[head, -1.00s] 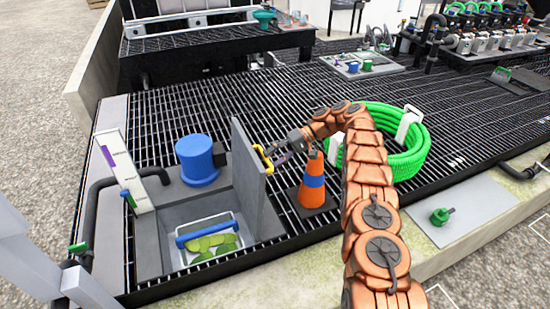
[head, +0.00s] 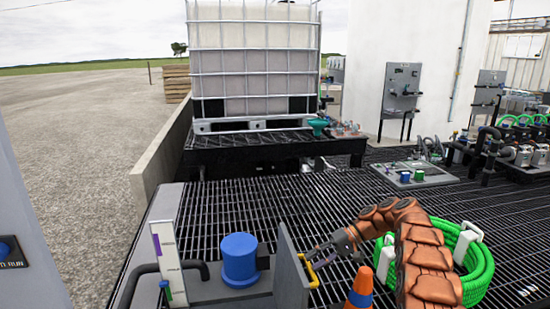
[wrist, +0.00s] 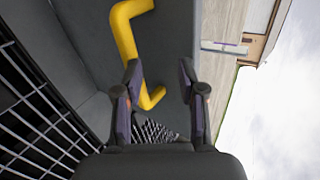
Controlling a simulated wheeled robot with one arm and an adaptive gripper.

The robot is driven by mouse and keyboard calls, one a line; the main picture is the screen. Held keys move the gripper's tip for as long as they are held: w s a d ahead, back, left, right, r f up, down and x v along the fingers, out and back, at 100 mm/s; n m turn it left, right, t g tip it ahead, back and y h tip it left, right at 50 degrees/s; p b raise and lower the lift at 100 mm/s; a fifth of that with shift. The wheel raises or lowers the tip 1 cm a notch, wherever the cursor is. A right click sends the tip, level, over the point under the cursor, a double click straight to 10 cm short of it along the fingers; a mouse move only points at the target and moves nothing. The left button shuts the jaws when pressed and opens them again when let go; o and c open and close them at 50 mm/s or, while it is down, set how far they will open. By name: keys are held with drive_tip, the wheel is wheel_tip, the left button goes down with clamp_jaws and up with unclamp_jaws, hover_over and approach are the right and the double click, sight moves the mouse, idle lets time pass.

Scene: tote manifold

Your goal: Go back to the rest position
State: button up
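My gripper (head: 318,258) is at the end of my orange-brown arm, beside the yellow handle (head: 308,270) on a grey upright lid. In the wrist view my gripper (wrist: 160,85) is open, its two dark fingers apart with nothing clamped between them. The yellow handle (wrist: 128,38) shows just beyond the fingertips, its lower end in line with the gap. I cannot tell whether a finger touches it. The grey lid (head: 288,262) stands open next to a blue cylindrical cap (head: 239,258).
An orange cone (head: 359,290) with a blue band stands close right of the lid. A coiled green hose (head: 482,270) lies behind my arm. A caged white tank (head: 255,70) stands at the back on a black grating. A white gauge board (head: 166,250) is at left.

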drive_tip(key=s+a+r+m+h+p, duration=0.1)
drive_tip(key=s+a+r+h+p, duration=0.15)
drive_tip(key=s+r, duration=0.65)
drive_tip(key=s+a+r+h+p, duration=0.1)
drive_tip(key=s+r+h, duration=0.2)
drive_tip(key=s+r, duration=0.65)
drive_tip(key=s+d+f+h+p, duration=0.1)
drive_tip(key=s+d+h, duration=0.2)
drive_tip(key=s, duration=1.3)
drive_tip(key=s+d+f+h+p, duration=0.1)
drive_tip(key=s+d, duration=0.4)
drive_tip(key=s, duration=1.1)
drive_tip(key=shift+s+d+f+t+h+p, duration=0.2)
drive_tip(key=shift+d+f+t+h+p, duration=0.3)
drive_tip(key=shift+h, duration=0.55)
drive_tip(key=shift+a+r, duration=0.2)
drive_tip(key=shift+a, duration=0.05)
